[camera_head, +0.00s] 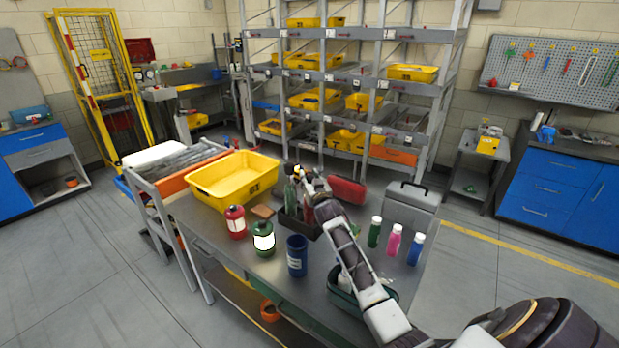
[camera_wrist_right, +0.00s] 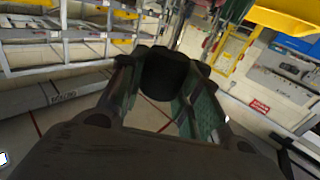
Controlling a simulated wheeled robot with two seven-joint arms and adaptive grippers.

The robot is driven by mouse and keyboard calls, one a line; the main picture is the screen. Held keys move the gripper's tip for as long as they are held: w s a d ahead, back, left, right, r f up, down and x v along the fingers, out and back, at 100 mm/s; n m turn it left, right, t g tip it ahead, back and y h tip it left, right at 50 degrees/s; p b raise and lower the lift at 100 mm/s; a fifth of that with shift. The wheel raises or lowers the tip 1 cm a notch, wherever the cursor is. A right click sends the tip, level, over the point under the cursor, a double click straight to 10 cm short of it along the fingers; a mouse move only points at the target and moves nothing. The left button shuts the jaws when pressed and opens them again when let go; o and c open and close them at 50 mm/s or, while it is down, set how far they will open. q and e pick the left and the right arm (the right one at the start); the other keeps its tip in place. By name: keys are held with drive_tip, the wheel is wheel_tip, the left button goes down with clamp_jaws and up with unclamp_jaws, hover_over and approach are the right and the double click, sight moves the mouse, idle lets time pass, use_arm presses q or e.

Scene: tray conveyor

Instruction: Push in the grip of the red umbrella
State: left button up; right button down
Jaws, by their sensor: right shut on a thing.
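A dark open box (camera_head: 289,225) on the metal table holds several slim upright things. A red piece, which seems to be the red umbrella (camera_head: 309,214), stands at its right side, partly covered by my right arm. My right gripper (camera_head: 304,180) is above this box. In the right wrist view my right gripper (camera_wrist_right: 163,85) has a dark, rounded grip (camera_wrist_right: 165,72) between its two greenish fingers, and it is shut on it. Whether the grip is pushed in cannot be told. My left gripper is not in view.
On the table (camera_head: 215,235) stand a yellow bin (camera_head: 235,178), a red lantern (camera_head: 236,222), a green lantern (camera_head: 263,239), a blue cup (camera_head: 297,255), a red case (camera_head: 346,190), a grey toolbox (camera_head: 411,197) and several bottles (camera_head: 394,240). Shelving with yellow bins stands behind.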

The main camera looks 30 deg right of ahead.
drive_tip(key=shift+f+b, duration=1)
drive_tip(key=shift+f, duration=1.25)
drive_tip(key=c, duration=1)
unclamp_jaws()
drive_tip(key=shift+o, duration=0.2)
drive_tip(key=shift+r, duration=0.1)
drive_tip(key=shift+s, duration=0.2)
drive_tip(key=shift+v, duration=0.8)
drive_tip(key=v, duration=1)
